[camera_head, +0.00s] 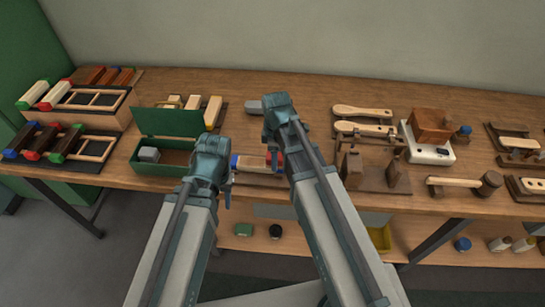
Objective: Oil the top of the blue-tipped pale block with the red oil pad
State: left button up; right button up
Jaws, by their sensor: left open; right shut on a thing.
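The pale block (255,163) with a blue tip (234,162) lies flat near the front edge of the table, between my two arms. A small red piece (273,157), which looks like the red oil pad, shows at the block's right end, beside my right wrist. My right gripper (272,150) is mostly hidden behind its own arm; it is shut, seemingly on the red pad. I cannot tell whether the pad touches the block. My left gripper (228,194) is open, left of the block at the table's front edge, its fingers mostly hidden.
A green open box (165,125) with a grey block stands left of my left arm. Racks with colour-tipped blocks (60,140) stand at far left.

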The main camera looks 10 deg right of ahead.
jog(key=shift+d+r, duration=0.1)
notch_tip(320, 180, up, 6)
jog(key=p, duration=0.6)
notch_tip(320, 180, up, 3)
jog(key=p, duration=0.3)
dwell(0.5)
